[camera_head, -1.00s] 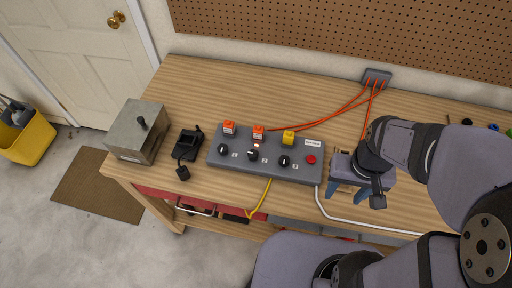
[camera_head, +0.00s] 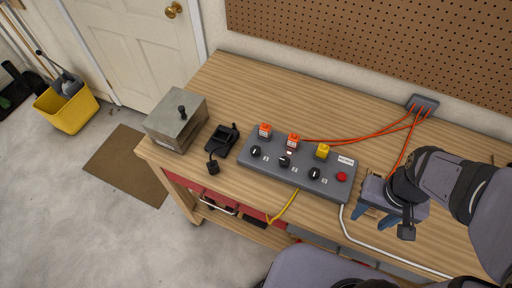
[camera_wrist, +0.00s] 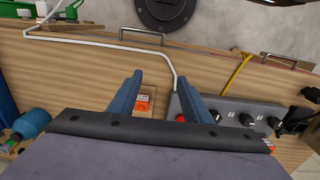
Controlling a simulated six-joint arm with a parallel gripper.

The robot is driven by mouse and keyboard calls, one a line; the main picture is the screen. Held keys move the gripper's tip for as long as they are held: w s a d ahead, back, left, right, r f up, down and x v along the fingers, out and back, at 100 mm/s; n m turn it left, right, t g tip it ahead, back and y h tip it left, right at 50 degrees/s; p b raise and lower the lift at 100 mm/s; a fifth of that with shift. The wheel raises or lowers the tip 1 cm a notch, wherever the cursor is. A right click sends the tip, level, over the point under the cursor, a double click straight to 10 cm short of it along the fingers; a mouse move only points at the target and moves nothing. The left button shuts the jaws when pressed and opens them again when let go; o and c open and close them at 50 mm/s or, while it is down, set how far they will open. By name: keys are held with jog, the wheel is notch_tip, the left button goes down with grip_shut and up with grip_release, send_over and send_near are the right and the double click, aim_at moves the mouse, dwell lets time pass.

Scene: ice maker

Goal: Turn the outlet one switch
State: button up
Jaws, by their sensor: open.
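The grey control panel (camera_head: 300,178) lies on the wooden bench, with a row of three black knob switches. The left knob (camera_head: 256,151), middle knob (camera_head: 285,161) and right knob (camera_head: 314,173) each have a small label beside them, too small to read. A red button (camera_head: 342,176) is at the panel's right end. My gripper (camera_head: 374,217) is open and empty, just right of the panel near the bench's front edge, apart from the knobs. In the wrist view my gripper (camera_wrist: 158,78) shows spread blue fingers; the right finger partly overlaps the panel's end (camera_wrist: 230,104).
Orange cables (camera_head: 370,137) run to a wall box (camera_head: 423,104). A black device (camera_head: 222,139) and metal box (camera_head: 177,120) stand left. Bench space behind the panel is largely clear.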

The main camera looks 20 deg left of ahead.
jog(key=w+a+n, duration=0.3)
jog(key=w+a, duration=0.1)
jog(key=a, duration=0.1)
jog(key=w+a+r+n+b, duration=0.1)
jog(key=w+a+n, duration=0.2)
jog(key=a, duration=0.3)
jog(key=w+a+n, duration=0.4)
jog(key=a, duration=0.1)
jog(key=shift+w+a+r+b, duration=0.25)
jog(key=shift+w+b, duration=0.15)
jog(key=a+n, duration=0.4)
jog(key=a, duration=0.5)
jog(key=n+b, duration=0.1)
jog(key=n, duration=0.3)
send_over(256, 149)
jog(key=shift+s+a+f, duration=0.1)
jog(key=shift+f, duration=0.25)
jog(key=shift+f+p, duration=1.05)
jog(key=shift+f, duration=2.6)
jog(key=c, duration=1.1)
